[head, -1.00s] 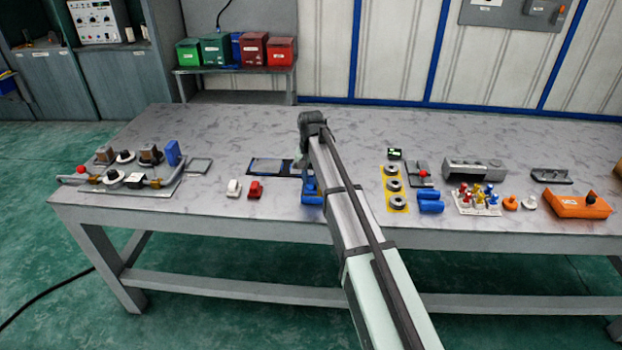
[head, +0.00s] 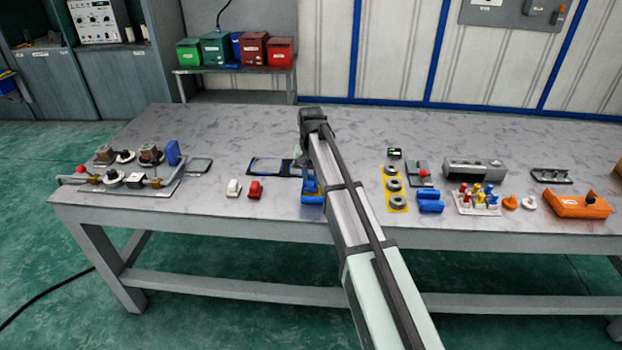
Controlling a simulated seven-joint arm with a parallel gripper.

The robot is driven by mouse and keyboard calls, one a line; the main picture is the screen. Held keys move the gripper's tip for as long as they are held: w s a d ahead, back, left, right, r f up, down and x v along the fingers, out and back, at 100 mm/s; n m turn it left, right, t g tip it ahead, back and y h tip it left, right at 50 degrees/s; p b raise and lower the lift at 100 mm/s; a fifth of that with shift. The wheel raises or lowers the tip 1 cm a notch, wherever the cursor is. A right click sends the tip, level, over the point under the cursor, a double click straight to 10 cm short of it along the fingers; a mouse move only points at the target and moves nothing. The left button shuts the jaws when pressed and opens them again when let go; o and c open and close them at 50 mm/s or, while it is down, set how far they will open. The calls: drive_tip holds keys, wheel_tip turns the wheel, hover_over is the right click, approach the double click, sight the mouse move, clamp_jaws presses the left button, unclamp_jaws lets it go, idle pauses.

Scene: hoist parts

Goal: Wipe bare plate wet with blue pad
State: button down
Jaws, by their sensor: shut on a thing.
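A flat plate (head: 266,167) with a dark surround lies on the bench left of my gripper. My gripper (head: 299,163) points down at the right end of the dark-surrounded plate and is shut on the blue pad. My own arm and wrist hide most of the fingers and the pad, so I cannot tell whether the pad touches the plate. A blue holder (head: 311,197) sits just in front, partly behind my arm.
A white part (head: 234,187) and a red part (head: 255,190) stand in front of the plate. A hoist assembly (head: 130,172) is at the left. Blue cylinders (head: 430,206), a yellow strip with rings (head: 397,203) and orange parts are right. The bench's back is clear.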

sight(311, 177)
drive_tip(key=shift+r, duration=2.9)
